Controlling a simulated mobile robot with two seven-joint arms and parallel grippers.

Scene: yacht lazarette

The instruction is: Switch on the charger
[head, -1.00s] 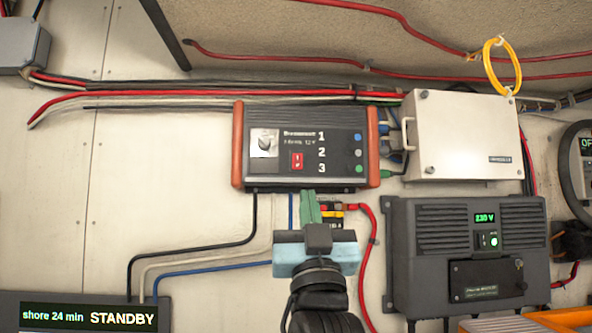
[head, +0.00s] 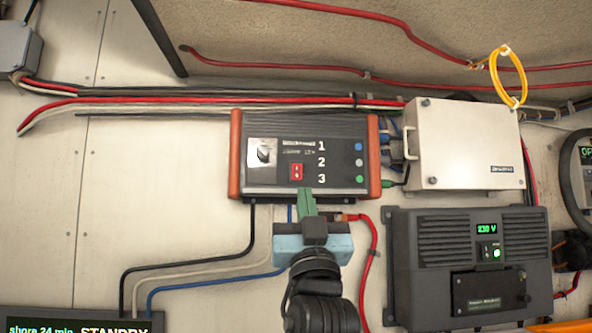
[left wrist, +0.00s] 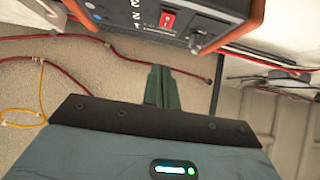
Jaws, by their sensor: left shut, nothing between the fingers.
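The charger (head: 325,177) is a dark box with orange-red end caps on the wall, in the middle of the head view. Its face has a rotary knob (head: 263,154), a red rocker switch (head: 296,172), the numbers 1, 2, 3 and several coloured round spots at the right. In the left wrist view the charger (left wrist: 150,22) is at the top, with the red switch (left wrist: 167,20) and knob (left wrist: 196,40). My left gripper (head: 306,193) has green fingers, shut and empty, with tips at the charger's lower edge, below the red switch. I cannot tell whether they touch it. My right gripper is not in view.
A white box (head: 465,150) is right of the charger. A dark unit reading 230 V (head: 470,265) is below it. Cables hang beneath the charger, including a red one (head: 372,265). A yellow loop (head: 510,80) hangs at upper right. A status display (head: 80,325) is at lower left.

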